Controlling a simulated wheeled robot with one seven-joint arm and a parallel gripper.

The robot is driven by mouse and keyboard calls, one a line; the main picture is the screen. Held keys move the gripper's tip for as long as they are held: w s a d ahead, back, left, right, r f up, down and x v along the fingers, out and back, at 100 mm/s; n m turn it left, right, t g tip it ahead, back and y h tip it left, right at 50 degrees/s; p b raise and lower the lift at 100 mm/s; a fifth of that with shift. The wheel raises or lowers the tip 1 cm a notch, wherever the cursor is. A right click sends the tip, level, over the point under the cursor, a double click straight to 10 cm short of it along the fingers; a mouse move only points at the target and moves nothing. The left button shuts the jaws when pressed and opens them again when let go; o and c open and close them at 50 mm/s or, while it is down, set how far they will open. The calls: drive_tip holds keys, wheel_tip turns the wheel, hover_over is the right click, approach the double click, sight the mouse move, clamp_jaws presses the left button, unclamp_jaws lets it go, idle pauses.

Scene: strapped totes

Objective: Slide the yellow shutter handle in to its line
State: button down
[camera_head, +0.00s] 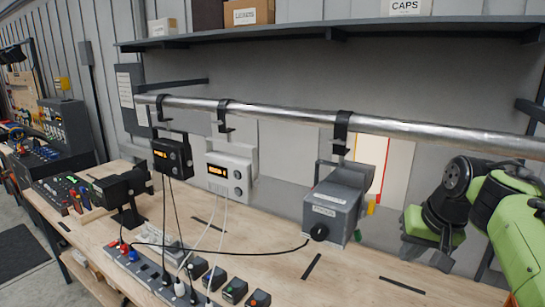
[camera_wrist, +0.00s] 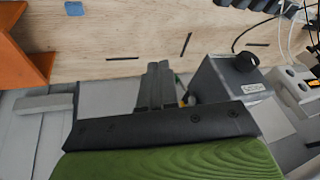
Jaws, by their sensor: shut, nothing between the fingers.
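A grey box (camera_head: 333,205) with a label and a black round knob hangs from the metal rail by a black hook. The small yellow handle (camera_head: 371,207) sticks out at the box's right side. In the wrist view the grey box (camera_wrist: 228,82) is right of my fingers, and a sliver of the yellow handle (camera_wrist: 184,101) shows just beside them, partly hidden. My gripper (camera_wrist: 160,70) is shut and empty, its two dark fingers together. In the head view my gripper's green and black end is right of the box, apart from it. I cannot make out the handle's line.
The rail (camera_head: 280,113) runs above the wooden bench (camera_head: 270,262). A white box (camera_head: 229,172) and a black box (camera_head: 172,154) hang to the left. An orange part (camera_wrist: 22,50) shows at the wrist view's left.

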drive_tip(key=s+a+f+n+h+b, duration=0.1)
drive_tip(key=s+a+f, duration=0.25)
drive_tip(key=a, duration=0.35)
drive_tip(key=s+a+f+b, duration=0.1)
drive_tip(key=s+a+f, duration=0.1)
drive_tip(key=s, duration=0.4)
drive_tip(key=s+a+f+n+b, duration=0.1)
drive_tip(key=s+a+f+b, duration=0.1)
drive_tip(key=s+f, duration=0.3)
drive_tip(key=s+a+f+n+t+b, duration=0.1)
drive_tip(key=s+a+f, duration=0.1)
drive_tip(key=s, duration=0.6)
drive_tip(key=shift+s+a+f, duration=0.25)
drive_tip(key=shift+a+f, duration=0.15)
drive_tip(key=shift+f, duration=0.5)
